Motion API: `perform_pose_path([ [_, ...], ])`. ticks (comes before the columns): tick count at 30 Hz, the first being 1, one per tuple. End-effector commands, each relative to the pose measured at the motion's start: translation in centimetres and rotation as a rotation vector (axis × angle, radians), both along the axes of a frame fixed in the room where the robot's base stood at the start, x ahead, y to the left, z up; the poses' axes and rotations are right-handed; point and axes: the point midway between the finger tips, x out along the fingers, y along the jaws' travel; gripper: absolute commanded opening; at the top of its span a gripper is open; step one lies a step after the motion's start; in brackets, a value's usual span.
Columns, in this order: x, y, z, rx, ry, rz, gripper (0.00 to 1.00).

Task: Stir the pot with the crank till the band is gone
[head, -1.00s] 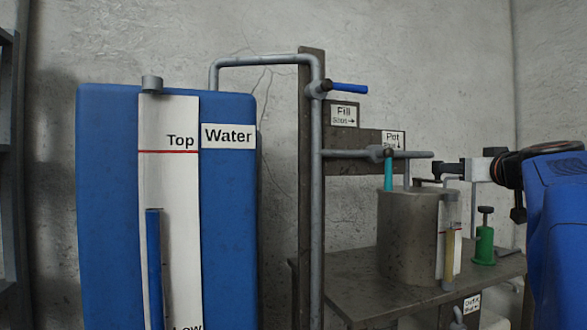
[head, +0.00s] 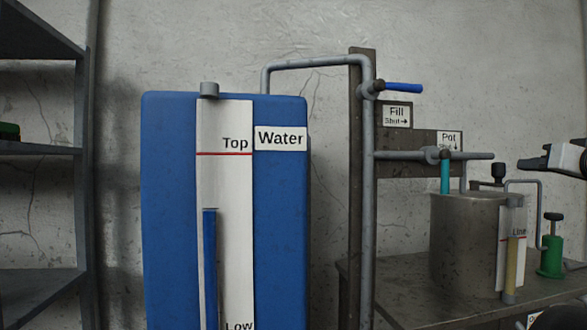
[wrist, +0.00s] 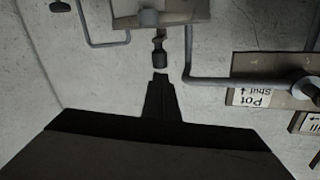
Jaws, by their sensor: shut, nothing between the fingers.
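The grey pot (head: 465,245) stands on the bench at the right in the head view. The crank (head: 486,184) is at its top, with an upright dark knob (head: 499,172). The wrist view, upside down, shows that knob (wrist: 159,58) below the pot's rim (wrist: 125,15). My gripper (head: 523,164) is right of the knob, apart from it. It is shut and empty; its tip (wrist: 160,82) points at the knob in the wrist view. The pot's gauge (head: 512,262) shows a tan column beside a "Line" mark. The pot's inside is hidden, and I cannot make out a band.
A bent grey rod (head: 540,205) rises right of the pot, near a green hand pump (head: 551,257). The pot valve's teal handle (head: 445,177) and the fill valve's blue handle (head: 404,87) are left. A blue water tank (head: 170,200) and dark shelves (head: 40,150) stand farther left.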

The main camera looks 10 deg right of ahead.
Motion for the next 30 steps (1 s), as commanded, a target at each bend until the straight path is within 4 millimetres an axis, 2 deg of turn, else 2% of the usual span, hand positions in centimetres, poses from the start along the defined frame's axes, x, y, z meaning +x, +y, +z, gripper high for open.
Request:
perform_pose_path([
  [1, 0.7, -1.2, 0.2, 0.072, -0.007, 0.034, 0.0],
  [6, 2.1, -3.9, 1.1, 0.339, -0.021, 0.168, 0.0],
  [12, 2.5, -7.3, 1.6, 0.651, 0.001, 0.317, 0.0],
  [17, 1.7, -10.3, 1.3, 0.896, 0.051, 0.425, 0.0],
  [22, 0.1, -13.2, 0.7, 1.127, 0.128, 0.52, 0.0],
  [27, -1.3, -14.9, 0.1, 1.27, 0.194, 0.571, 0.0],
  [30, -1.7, -15.2, -0.1, 1.307, 0.214, 0.585, 0.0],
])
